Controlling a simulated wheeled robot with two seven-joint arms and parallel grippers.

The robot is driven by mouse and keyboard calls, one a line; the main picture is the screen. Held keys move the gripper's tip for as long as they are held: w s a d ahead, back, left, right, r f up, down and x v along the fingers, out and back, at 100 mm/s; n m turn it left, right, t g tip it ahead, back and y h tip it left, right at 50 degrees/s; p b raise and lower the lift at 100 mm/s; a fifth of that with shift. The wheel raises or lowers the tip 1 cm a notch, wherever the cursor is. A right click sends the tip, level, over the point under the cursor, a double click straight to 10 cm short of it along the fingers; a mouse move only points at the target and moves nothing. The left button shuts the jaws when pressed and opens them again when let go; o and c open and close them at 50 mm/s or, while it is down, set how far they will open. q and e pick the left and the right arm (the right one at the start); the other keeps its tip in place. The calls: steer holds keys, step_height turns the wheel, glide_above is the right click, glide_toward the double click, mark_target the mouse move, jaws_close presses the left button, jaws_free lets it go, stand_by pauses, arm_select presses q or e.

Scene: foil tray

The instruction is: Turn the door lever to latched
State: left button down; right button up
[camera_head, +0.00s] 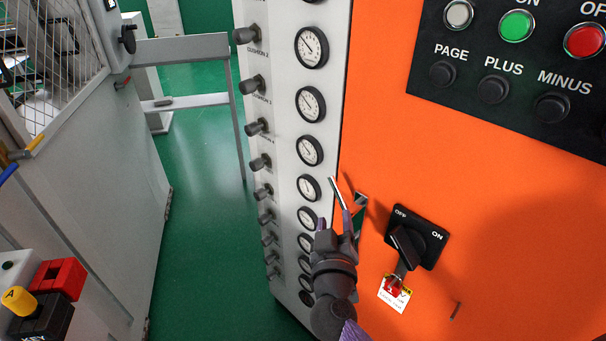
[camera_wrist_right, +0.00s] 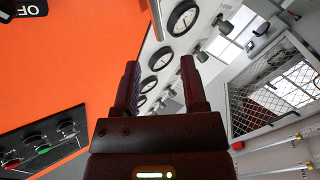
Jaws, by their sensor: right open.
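The door lever (camera_head: 338,192) is a slim pale metal bar at the left edge of the orange door (camera_head: 450,200), just left of a small metal piece on the door's edge. It slants, its upper end leaning left. In the right wrist view a silver bar that looks like the lever (camera_wrist_right: 157,14) is at the top, beyond the fingertips. My right gripper (camera_head: 336,222) is directly below the lever with its fingers pointing up. In the wrist view its two dark fingers (camera_wrist_right: 160,75) are apart, with nothing held between them. Whether a finger touches the lever is unclear. My left gripper is not in view.
A black OFF/ON rotary switch (camera_head: 418,238) with a red lock and tag (camera_head: 394,291) is right of my gripper. A column of gauges and knobs (camera_head: 310,103) stands close on the left. A button panel (camera_head: 510,90) is upper right. Green floor (camera_head: 195,200) lies open farther left.

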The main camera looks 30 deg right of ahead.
mark_target(337, 193)
steer(key=x, duration=0.9)
steer(key=shift+d+f, duration=0.15)
steer(key=shift+d, duration=0.2)
jaws_close()
stand_by(0.4)
stand_by(0.4)
